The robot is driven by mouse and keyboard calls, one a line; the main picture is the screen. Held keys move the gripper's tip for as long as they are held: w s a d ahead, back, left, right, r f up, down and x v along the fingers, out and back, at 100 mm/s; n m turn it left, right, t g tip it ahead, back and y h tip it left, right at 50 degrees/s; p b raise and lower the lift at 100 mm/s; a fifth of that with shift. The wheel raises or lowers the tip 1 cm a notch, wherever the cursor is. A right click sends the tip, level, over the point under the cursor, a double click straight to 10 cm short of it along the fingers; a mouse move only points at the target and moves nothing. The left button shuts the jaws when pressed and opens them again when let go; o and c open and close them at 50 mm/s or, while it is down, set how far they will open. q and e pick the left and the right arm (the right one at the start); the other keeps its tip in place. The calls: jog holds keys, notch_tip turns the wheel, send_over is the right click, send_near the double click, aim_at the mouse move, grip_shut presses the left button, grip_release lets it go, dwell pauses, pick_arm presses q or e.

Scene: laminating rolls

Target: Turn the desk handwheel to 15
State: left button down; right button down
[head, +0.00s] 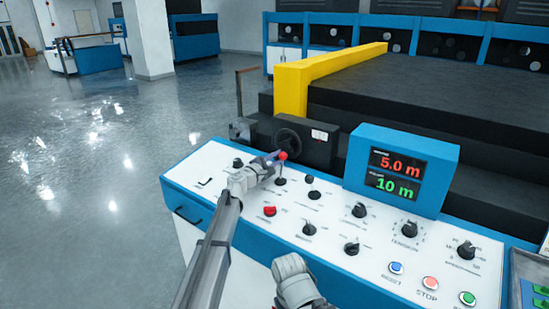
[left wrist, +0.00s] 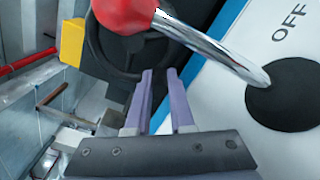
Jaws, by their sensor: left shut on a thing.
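The black handwheel (head: 291,138) stands upright on a dark box at the back left of the desk. It also shows in the left wrist view (left wrist: 112,52), past the fingertips. My left gripper (head: 273,157) reaches in from the left to the wheel's lower rim. Its two purple fingers (left wrist: 160,76) are shut on the rim, with a gap between them. A small white counter (head: 319,134) sits right of the wheel; its digits are too small to read. My right gripper (head: 293,284) is low at the front edge; its fingers cannot be made out.
A chrome lever with a red ball (head: 283,155) stands close to my left gripper; the ball covers part of the wheel in the left wrist view (left wrist: 125,12). A blue display (head: 400,170) reads 5.0 m and 10 m. Knobs and buttons cover the white desk (head: 335,205).

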pick_arm(q)
jog(key=shift+s+d+f+n, duration=0.1)
jog(key=shift+s+d+n, duration=0.15)
jog(key=shift+n, duration=0.5)
jog(key=shift+s+d+f+n, duration=0.15)
jog(key=shift+d+n, duration=0.15)
jog(key=shift+n, duration=0.5)
jog(key=shift+s+d+r+n, duration=0.1)
jog(key=shift+s+d+n, duration=0.15)
jog(key=shift+n, duration=0.5)
jog(key=shift+d, duration=0.1)
jog(key=shift+f, duration=0.1)
jog(key=c, duration=0.8)
grip_release()
